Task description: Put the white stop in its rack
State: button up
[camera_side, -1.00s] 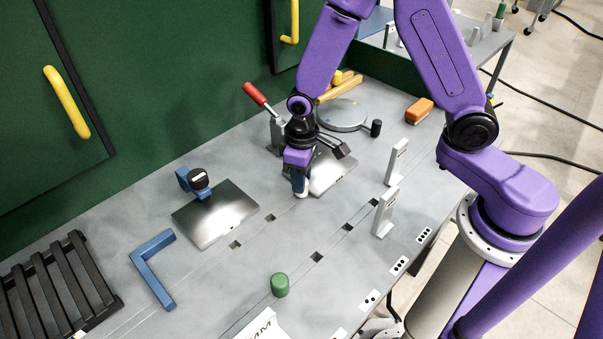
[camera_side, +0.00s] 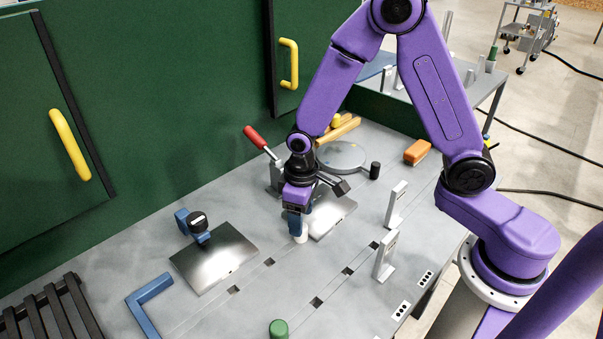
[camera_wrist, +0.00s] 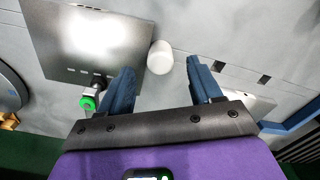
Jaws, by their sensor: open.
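The white stop (camera_wrist: 160,57) is a small white cylinder on the grey table, seen in the wrist view between and just beyond the tips of my gripper (camera_wrist: 162,70). The blue fingers are spread apart, with nothing held. In the side view my gripper (camera_side: 298,222) points down over the stop (camera_side: 301,238), and the fingers hide most of it. I cannot tell for sure which fixture is its rack. A dark slatted rack (camera_side: 43,312) stands at the lower left, partly cut off by the picture edge.
A metal plate (camera_side: 332,213) lies close beside my gripper, with a red-handled clamp (camera_side: 260,142) behind. Another plate (camera_side: 214,257) lies to the left. Two upright grey posts (camera_side: 385,256) stand to the right. A green cylinder (camera_side: 279,329) is at the front. Small square holes dot the table.

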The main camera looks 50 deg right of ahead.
notch_tip(320, 180, up, 15)
dwell(0.5)
jog(key=shift+s, duration=0.1)
jog(key=s+d+n, duration=0.3)
jog(key=s, duration=0.8)
jog(key=s+d+n, duration=0.4)
jog(key=s, duration=0.7)
jog(key=shift+s+f, duration=0.15)
jog(key=shift+f, duration=0.25)
jog(key=shift+a, duration=0.15)
